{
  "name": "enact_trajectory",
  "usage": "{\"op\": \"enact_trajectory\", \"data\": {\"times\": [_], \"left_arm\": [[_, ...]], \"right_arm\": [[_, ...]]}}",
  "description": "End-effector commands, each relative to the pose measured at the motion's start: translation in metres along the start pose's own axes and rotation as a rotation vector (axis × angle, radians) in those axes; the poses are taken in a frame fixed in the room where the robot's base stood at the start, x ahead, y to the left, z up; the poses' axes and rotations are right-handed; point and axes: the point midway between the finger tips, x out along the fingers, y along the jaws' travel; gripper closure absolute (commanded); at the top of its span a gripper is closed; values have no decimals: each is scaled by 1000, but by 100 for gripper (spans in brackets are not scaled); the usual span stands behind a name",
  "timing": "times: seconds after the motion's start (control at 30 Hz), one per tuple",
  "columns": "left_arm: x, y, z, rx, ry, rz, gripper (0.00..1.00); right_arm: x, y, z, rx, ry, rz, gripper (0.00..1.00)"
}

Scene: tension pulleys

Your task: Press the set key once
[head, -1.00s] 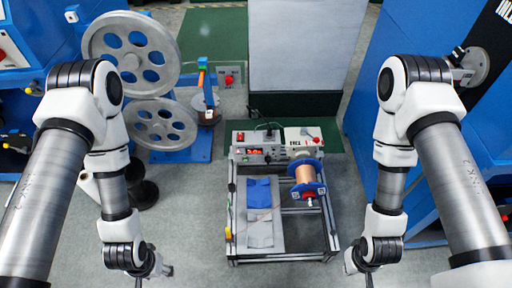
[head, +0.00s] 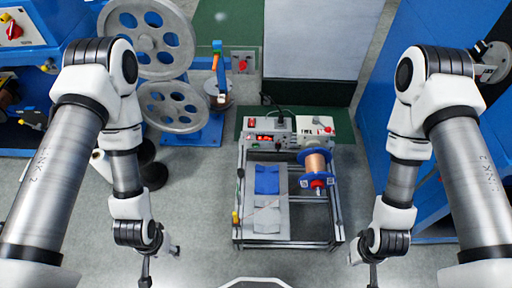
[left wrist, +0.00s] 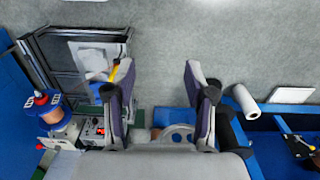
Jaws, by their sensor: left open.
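A grey control box (head: 262,138) with red lit displays stands at the back left of a metal frame cart. A lighter box (head: 313,127) with a red button stands beside it on the right. The set key is too small to make out on either. The boxes show at the lower left in the left wrist view, with the control panel (left wrist: 95,130) partly behind a finger. My left gripper (head: 162,267) is open and empty, low and left of the cart; its spread fingers show in the left wrist view (left wrist: 161,88). My right gripper (head: 362,270) is right of the cart, its fingers unclear.
The cart (head: 287,244) carries grey and blue cloths (head: 267,180) and a copper wire spool (head: 315,163) with blue flanges. Large grey pulleys (head: 172,106) stand at the back left. Blue machines flank both sides. Floor is clear in front of the cart.

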Motion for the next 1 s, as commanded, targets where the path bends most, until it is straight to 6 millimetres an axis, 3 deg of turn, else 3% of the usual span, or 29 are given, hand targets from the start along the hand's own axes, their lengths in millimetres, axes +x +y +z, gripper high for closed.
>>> {"op": "enact_trajectory", "data": {"times": [0.03,0.1,0.13,1.0], "left_arm": [[0,0,0,0,0,0,68],[0,0,0,0,0,0,93],[0,0,0,0,0,0,100],[0,0,0,0,0,0,100]], "right_arm": [[0,0,0,0,0,0,100],[0,0,0,0,0,0,100],[0,0,0,0,0,0,100],[0,0,0,0,0,0,100]]}}
